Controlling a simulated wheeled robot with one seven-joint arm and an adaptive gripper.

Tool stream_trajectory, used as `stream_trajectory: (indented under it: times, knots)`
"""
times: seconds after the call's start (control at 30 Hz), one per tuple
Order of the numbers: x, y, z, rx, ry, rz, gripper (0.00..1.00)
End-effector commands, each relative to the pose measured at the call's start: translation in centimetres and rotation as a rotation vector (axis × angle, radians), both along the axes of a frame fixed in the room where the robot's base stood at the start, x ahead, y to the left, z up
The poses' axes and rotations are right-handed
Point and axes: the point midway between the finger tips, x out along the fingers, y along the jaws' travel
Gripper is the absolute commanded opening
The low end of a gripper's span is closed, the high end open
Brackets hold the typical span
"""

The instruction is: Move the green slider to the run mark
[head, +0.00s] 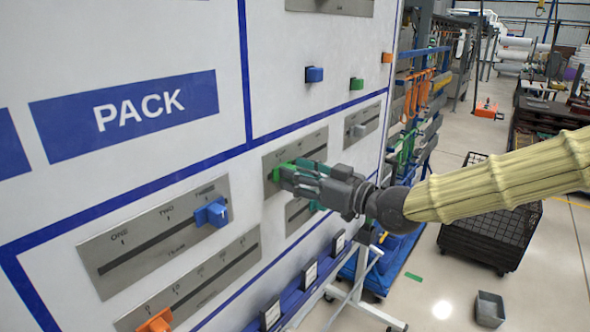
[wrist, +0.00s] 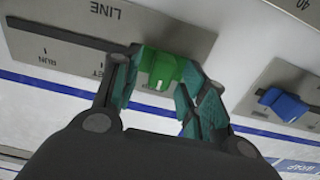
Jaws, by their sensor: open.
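The green slider (wrist: 162,70) stands on a grey plate labelled LINE (wrist: 85,25), at the right end of the visible part of its dark slot in the wrist view. The run mark (wrist: 46,58) is towards the left of that plate, with another, partly hidden mark between. My gripper (wrist: 161,62) is open, with one finger on each side of the green slider; whether either finger touches it is unclear. In the head view my gripper (head: 287,178) is at the panel and partly covers the green slider (head: 279,172) and its plate.
A blue slider (head: 211,212) is on a plate lower left, above an orange slider (head: 157,320). Blue and green knobs (head: 314,74) (head: 356,84) stick out above. Another plate lies just below my gripper.

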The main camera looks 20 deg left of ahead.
Motion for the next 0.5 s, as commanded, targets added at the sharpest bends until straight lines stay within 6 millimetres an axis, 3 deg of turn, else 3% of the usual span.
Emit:
stream_trajectory:
  times: [0.43, 0.5]
  knots:
    - [0.23, 0.76, -0.05, 0.0, 0.001, 0.0, 0.43]
    - [0.24, 0.74, -0.05, 0.0, 0.001, 0.0, 0.32]
